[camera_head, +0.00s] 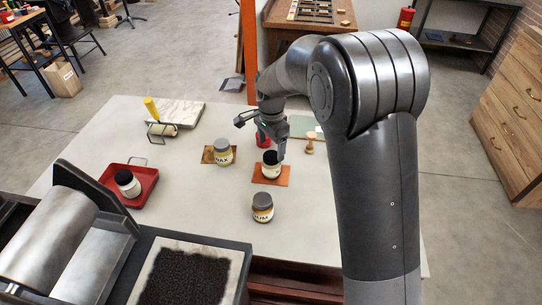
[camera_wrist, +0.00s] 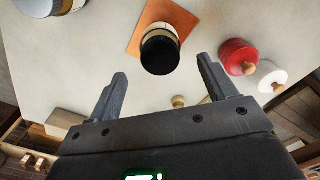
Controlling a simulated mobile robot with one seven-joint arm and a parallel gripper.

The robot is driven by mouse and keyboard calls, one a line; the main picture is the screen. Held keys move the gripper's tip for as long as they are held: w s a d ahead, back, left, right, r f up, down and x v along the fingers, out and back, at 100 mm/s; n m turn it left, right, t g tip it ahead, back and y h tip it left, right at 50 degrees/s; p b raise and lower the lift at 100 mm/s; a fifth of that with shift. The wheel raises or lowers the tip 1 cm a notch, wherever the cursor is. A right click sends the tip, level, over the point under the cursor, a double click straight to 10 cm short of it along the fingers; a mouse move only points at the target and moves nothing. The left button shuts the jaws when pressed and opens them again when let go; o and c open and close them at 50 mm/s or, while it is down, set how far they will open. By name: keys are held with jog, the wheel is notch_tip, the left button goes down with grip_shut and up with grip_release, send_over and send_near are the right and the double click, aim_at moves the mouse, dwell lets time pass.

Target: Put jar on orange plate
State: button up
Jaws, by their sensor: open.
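A black-lidded jar (camera_head: 271,170) with a pale label stands upright on the orange plate (camera_head: 284,181). In the wrist view the jar's black lid (camera_wrist: 160,54) lies just ahead of the space between my fingertips, with the orange plate (camera_wrist: 148,14) behind it. My gripper (camera_head: 273,142) is open and empty, beside and above that jar; its two fingers (camera_wrist: 162,70) show apart in the wrist view. From these views I see no finger closed on the jar. In the head view, one finger stands close to the jar's right side; whether it touches is unclear.
A grey-lidded jar marked "UM" (camera_head: 262,209) stands nearer, and a "WAX" jar (camera_head: 223,153) stands on a brownish plate at left. Another black-lidded jar (camera_head: 128,184) sits in a red tray (camera_head: 147,190). A red knobbed object (camera_wrist: 238,58) is near my right finger.

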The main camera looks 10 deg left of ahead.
jog(key=shift+r, duration=0.9)
jog(key=shift+d+r, duration=0.2)
jog(key=shift+r, duration=0.05)
jog(key=s+d+r+n+t, duration=0.1)
jog(key=s+d+r+n, duration=0.1)
jog(key=s+d+r, duration=0.4)
jog(key=s+d+r+n+t, duration=0.1)
jog(key=s+d+r+n, duration=0.1)
jog(key=s+d+r, duration=0.4)
jog(key=s+d+r+n+t, duration=0.1)
jog(key=s+d+n, duration=0.1)
jog(key=s+d, duration=0.4)
jog(key=s+d+r+n+t, duration=0.2)
jog(key=s+d, duration=0.4)
jog(key=s, duration=0.3)
jog(key=shift+s+d+r+n+t, duration=0.25)
jog(key=shift+d+r+n+t, duration=0.1)
jog(key=shift+n, duration=0.15)
